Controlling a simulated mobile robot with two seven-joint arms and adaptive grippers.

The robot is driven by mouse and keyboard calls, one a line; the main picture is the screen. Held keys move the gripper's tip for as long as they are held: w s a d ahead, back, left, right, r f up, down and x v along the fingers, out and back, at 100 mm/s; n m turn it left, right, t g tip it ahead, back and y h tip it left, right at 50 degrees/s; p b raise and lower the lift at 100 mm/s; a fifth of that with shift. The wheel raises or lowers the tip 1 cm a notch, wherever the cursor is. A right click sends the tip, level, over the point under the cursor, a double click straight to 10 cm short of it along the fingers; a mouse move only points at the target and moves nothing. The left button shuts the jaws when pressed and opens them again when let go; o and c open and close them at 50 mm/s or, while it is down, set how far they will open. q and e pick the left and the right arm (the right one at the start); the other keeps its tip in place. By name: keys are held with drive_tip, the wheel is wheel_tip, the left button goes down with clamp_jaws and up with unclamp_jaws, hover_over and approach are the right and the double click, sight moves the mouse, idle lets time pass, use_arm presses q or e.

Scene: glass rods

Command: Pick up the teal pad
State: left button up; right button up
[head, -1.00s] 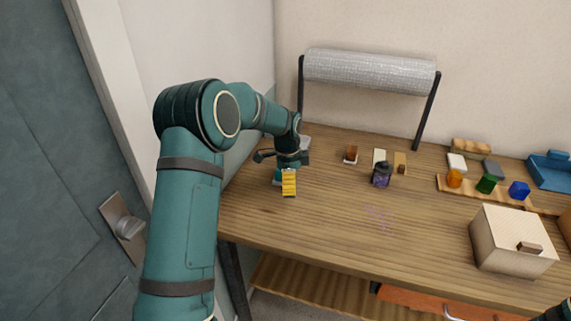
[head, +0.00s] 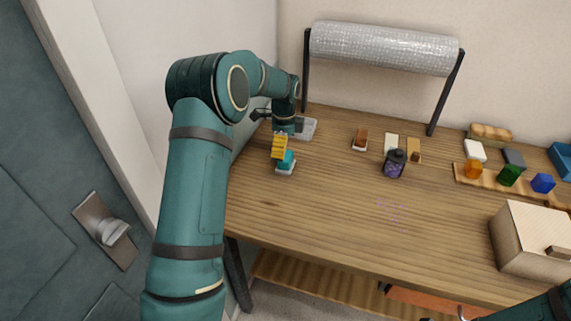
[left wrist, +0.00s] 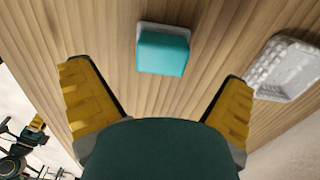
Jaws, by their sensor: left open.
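The teal pad (head: 287,158) sits on a small white base on the left part of the wooden table. In the left wrist view the teal pad (left wrist: 163,52) lies ahead of and between the spread yellow fingers, touching neither. My left gripper (head: 279,146) is open and empty, beside the pad and partly in front of it in the head view. Its two fingers also show in the left wrist view (left wrist: 158,88). Only part of my right arm shows at the lower right of the head view; its gripper cannot be made out.
A dark jar (head: 395,165), small blocks and a wooden box (head: 532,238) stand further right. A foil roll (head: 384,48) hangs at the back. The table's middle is mostly clear.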

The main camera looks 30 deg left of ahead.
sight(285, 161)
use_arm(q)
drive_tip(key=shift+w+f+b, duration=0.15)
drive_tip(key=shift+f+b, duration=0.55)
drive_tip(key=shift+f, duration=2.55)
drive_tip(key=shift+d, duration=0.1)
drive_tip(key=c, duration=1.3)
